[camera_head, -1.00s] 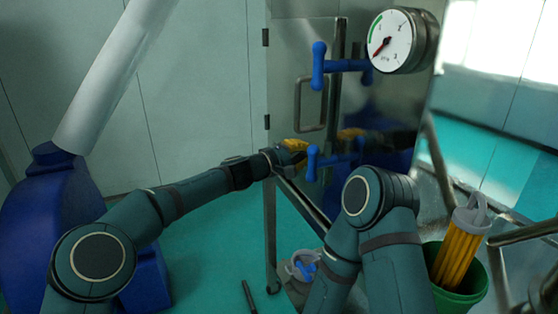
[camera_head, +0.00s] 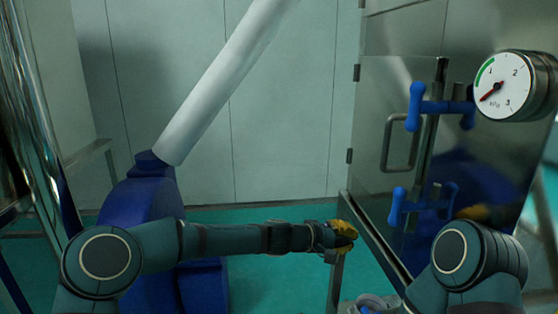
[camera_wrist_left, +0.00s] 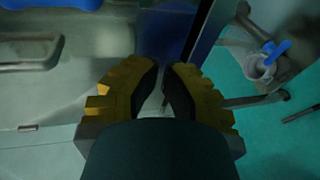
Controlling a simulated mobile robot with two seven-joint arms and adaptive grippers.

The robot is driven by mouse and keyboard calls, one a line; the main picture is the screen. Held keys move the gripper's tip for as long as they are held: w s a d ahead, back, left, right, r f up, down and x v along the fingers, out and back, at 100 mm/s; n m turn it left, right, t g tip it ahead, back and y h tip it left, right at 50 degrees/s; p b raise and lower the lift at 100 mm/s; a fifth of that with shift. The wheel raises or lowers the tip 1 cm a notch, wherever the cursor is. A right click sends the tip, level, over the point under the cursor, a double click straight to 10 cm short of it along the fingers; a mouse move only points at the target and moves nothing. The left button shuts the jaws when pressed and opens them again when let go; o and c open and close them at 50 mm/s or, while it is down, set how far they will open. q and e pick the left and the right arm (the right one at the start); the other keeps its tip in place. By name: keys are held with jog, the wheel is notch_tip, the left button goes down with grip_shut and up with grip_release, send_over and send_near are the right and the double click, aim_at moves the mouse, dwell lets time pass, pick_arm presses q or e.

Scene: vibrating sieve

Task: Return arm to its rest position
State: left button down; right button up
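My left arm reaches in from the left in the head view, and its gripper (camera_head: 345,237) with yellow fingers is empty, just left of the steel cabinet's lower edge. In the left wrist view the two yellow, dark-padded fingers (camera_wrist_left: 166,68) stand a narrow gap apart with nothing between them. The gripper is clear of the lower blue handle (camera_head: 422,203). My right arm (camera_head: 468,262) shows at the lower right with a bent joint; its gripper is out of view.
The steel cabinet door (camera_head: 385,105) has blue handles and a yellow reflection. A pressure gauge (camera_head: 508,86) sits at the upper right. A blue machine (camera_head: 140,205) with a pale pipe (camera_head: 225,80) stands behind my left arm. Green floor (camera_head: 265,285) is open below the forearm.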

pick_arm(q)
jog(key=s+a+f+g+y, duration=0.1)
jog(key=s+a+f+y, duration=0.5)
jog(key=f, duration=0.6)
jog(key=s+a+f+y, duration=0.1)
jog(key=s+a+f, duration=0.4)
jog(key=a+f, duration=0.5)
jog(key=s+a+f+y, duration=0.2)
jog(key=s+a+f, duration=0.3)
jog(key=s+a, duration=0.2)
jog(key=s+a+f+m+g+y, duration=0.1)
jog(key=s+a+f, duration=0.4)
jog(key=s, duration=0.5)
jog(key=shift+a+f+y, duration=0.35)
jog(key=shift+a+y, duration=0.05)
jog(key=shift+a, duration=0.45)
jog(key=shift+s, duration=0.1)
